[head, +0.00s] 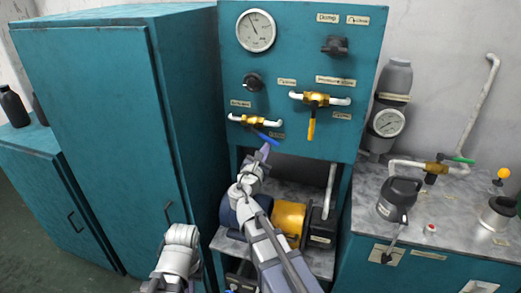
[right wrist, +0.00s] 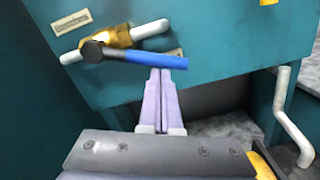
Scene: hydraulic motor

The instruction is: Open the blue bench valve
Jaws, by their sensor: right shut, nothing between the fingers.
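The blue-handled valve (head: 264,134) is on the lower left of the teal panel, with a brass body on a white pipe. Its blue lever (right wrist: 150,60) points right and slightly down from a dark hub, roughly along the pipe in the head view. My right gripper (head: 263,153) is shut and empty, its pale purple fingers just below the lever. In the right wrist view the fingertips (right wrist: 160,72) meet the lever's lower edge near its outer part; I cannot tell whether they touch.
A yellow-handled valve (head: 311,122) is to the right on the same panel, with a black knob (head: 253,81) and a gauge (head: 256,30) above. A motor with a yellow section (head: 289,220) sits below. A teal cabinet (head: 95,130) stands close on the left.

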